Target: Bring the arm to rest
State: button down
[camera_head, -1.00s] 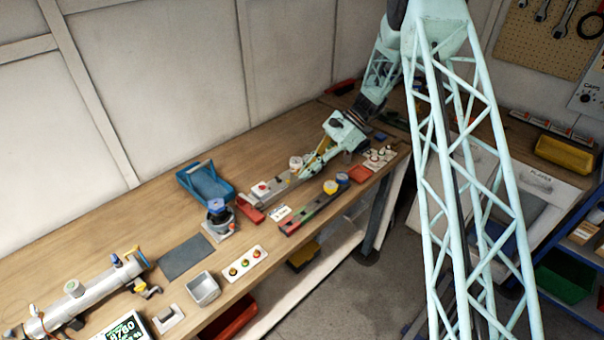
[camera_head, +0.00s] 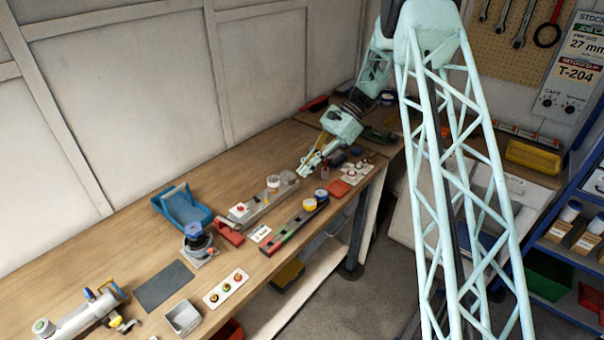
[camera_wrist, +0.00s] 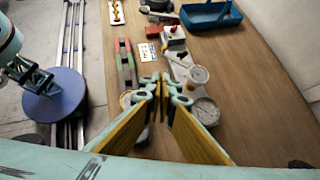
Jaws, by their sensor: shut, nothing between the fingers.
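My gripper (camera_head: 306,170) is above the wooden bench, near the far end of a grey block with round gauges (camera_head: 272,198). In the wrist view its two yellow-padded fingers (camera_wrist: 163,80) meet at the tips, with nothing held between them. The gauges (camera_wrist: 204,112) lie below and to the right of the fingertips there. A red and green rail (camera_head: 290,232) lies to the near side. The mint lattice arm is mine and is bent down toward the bench.
A blue tray (camera_head: 168,209), a dark mat (camera_head: 164,286), a panel of coloured buttons (camera_head: 226,288) and a grey bin (camera_head: 184,317) are on the bench. A pegboard with tools (camera_head: 538,50) is on the back wall. A blue shelf (camera_head: 548,247) stands at right.

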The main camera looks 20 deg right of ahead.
dwell(0.4)
jog(key=s+a+r+n+t+h+b, duration=0.1)
jog(key=s+a+r+n+h+b, duration=0.25)
jog(key=s+r, duration=0.9)
jog(key=s+a+r+n+t+h+b, duration=0.15)
jog(key=s+r+n, duration=0.25)
jog(key=s+r, duration=0.85)
jog(key=s+d+f+n+t+h+b, duration=0.1)
jog(key=s+n+t+h+b, duration=0.1)
jog(key=s, duration=1.3)
jog(key=s+d+f+n+t+h+b, duration=0.1)
jog(key=s+n+b, duration=0.3)
jog(key=s, duration=1.1)
jog(key=shift+s+f+n+t+h, duration=0.15)
jog(key=shift+s+n+t+h, duration=0.25)
jog(key=shift+n, duration=0.35)
